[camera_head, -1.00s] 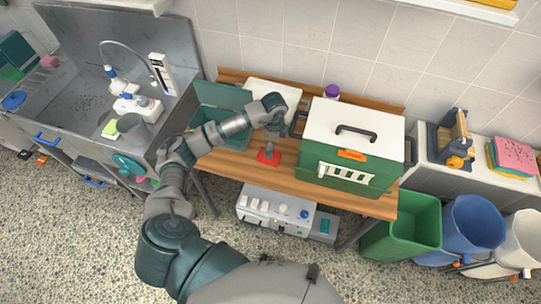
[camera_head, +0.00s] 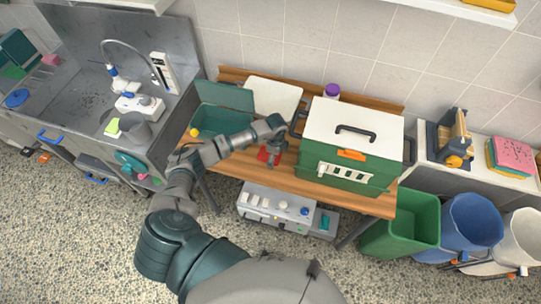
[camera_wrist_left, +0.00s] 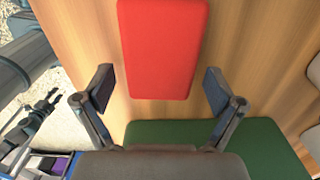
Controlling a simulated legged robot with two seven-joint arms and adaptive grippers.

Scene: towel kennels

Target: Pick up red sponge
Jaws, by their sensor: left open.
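The red sponge (camera_head: 263,155) lies flat on the wooden table, just left of the green kennel with the white lid (camera_head: 345,150). My left gripper (camera_head: 272,160) is low over the sponge and hides part of it. In the left wrist view the red sponge (camera_wrist_left: 162,45) lies ahead of and between the spread fingers of my left gripper (camera_wrist_left: 160,88). A gap shows on both sides, so the fingers are open and apart from it. My right gripper is not in view.
A green open box (camera_head: 212,118) and a white board (camera_head: 273,96) are on the wooden table (camera_head: 310,187). In the left wrist view a green surface (camera_wrist_left: 258,140) is close below the sponge. A sink (camera_head: 90,90) is at left, and bins (camera_head: 410,222) stand at right.

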